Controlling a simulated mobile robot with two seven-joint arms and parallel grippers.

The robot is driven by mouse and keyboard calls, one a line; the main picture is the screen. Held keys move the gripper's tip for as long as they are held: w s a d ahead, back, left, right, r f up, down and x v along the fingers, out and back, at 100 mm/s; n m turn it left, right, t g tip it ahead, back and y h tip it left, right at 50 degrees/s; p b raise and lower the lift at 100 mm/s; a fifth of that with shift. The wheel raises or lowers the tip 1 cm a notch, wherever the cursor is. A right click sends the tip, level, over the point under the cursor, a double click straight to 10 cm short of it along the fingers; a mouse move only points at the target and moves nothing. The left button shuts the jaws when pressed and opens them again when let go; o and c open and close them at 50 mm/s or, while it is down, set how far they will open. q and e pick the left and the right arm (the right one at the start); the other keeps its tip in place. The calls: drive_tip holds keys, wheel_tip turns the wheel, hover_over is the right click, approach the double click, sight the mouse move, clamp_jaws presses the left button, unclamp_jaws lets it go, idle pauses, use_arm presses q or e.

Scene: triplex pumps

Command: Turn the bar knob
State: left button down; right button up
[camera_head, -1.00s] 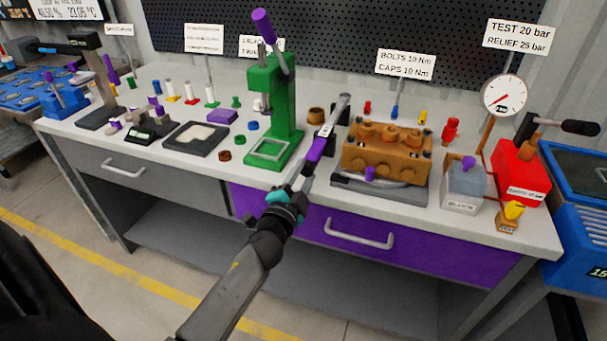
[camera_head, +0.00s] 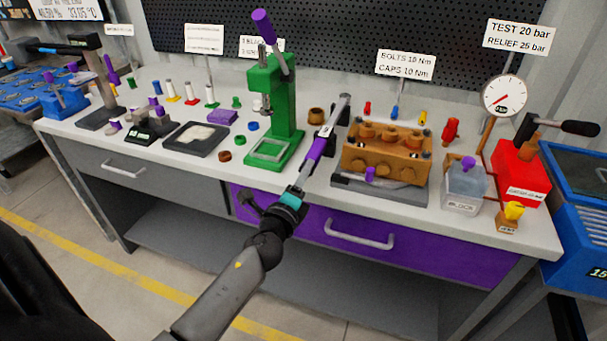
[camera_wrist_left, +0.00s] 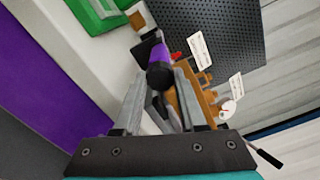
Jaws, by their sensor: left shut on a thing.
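A long bar tool (camera_head: 328,132) lies at the bench's front edge, between the green press and the bronze pump block. My right gripper is out of view.
The green press (camera_head: 272,110) stands left of the bar. The bronze pump block (camera_head: 385,150) on its grey base is close on the right. A purple drawer (camera_head: 420,245) with a grey handle (camera_head: 358,234) lies below the bench edge, near my left arm.

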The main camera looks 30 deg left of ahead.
use_arm(q)
drive_tip(key=m, duration=0.6)
drive_tip(key=shift+p, duration=0.3)
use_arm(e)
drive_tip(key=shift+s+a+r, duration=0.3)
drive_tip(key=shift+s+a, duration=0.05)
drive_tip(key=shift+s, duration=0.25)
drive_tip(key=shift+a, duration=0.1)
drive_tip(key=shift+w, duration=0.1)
use_arm(q)
drive_tip(key=c, duration=0.9)
unclamp_jaws()
drive_tip(key=o, duration=0.4)
drive_tip(key=shift+o, duration=0.2)
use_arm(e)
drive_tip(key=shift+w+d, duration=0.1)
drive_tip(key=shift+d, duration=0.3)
